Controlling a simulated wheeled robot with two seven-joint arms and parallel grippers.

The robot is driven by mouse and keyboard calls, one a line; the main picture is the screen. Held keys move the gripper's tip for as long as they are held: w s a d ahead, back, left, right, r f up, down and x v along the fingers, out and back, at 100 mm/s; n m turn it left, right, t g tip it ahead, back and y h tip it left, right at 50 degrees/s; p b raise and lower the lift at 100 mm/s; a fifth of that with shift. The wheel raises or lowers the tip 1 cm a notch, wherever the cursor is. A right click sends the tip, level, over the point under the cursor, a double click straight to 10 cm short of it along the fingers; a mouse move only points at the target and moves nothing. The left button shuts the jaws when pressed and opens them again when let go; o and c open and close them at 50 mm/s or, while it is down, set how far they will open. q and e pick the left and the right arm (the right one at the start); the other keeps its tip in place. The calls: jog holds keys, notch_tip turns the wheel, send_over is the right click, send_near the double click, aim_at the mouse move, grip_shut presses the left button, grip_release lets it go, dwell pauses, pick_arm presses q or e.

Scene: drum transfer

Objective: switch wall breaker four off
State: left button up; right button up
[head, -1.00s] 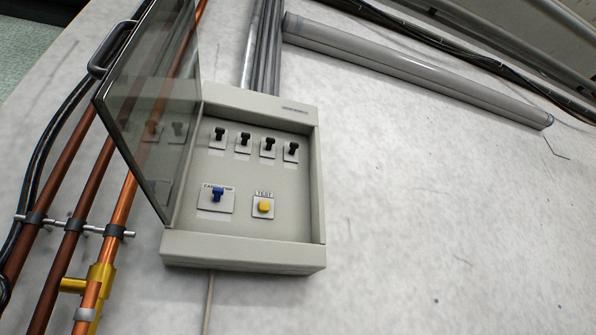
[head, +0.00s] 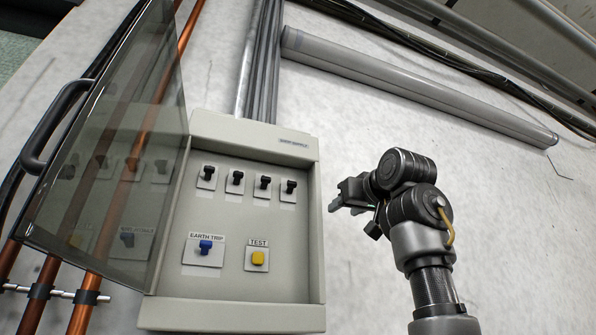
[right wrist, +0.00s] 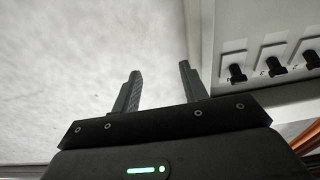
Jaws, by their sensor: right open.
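The wall breaker box (head: 314,225) is open, with a row of black breaker levers along its upper part. The fourth breaker (head: 290,187) is the rightmost in the head view, and its lever looks set like the others. In the right wrist view, the breaker nearest the box's side wall (right wrist: 236,71) appears to be this one. My right gripper (head: 336,196) is open and empty, just right of the box's right edge, with fingers toward it. It also shows in the right wrist view (right wrist: 160,68), apart from the breakers. My left gripper is not in view.
A tinted door (head: 110,140) with a handle (head: 50,125) stands open on the left. A blue EARTH TRIP switch (head: 205,247) and a yellow TEST button (head: 258,258) sit below the breakers. Copper pipes (head: 85,310) run at left.

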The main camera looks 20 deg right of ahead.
jog(key=p, duration=0.2)
send_near(293, 182)
pick_arm(q)
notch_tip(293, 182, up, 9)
jog(key=p, duration=0.6)
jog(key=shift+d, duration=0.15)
pick_arm(e)
jog(key=shift+g, duration=0.4)
jog(key=w, duration=0.5)
jog(key=w+r, duration=0.1)
jog(key=w, duration=0.2)
jog(key=shift+w+a, duration=0.1)
jog(key=shift+a, duration=0.05)
grip_shut()
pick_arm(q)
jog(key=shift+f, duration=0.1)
pick_arm(e)
jog(key=shift+f, duration=0.1)
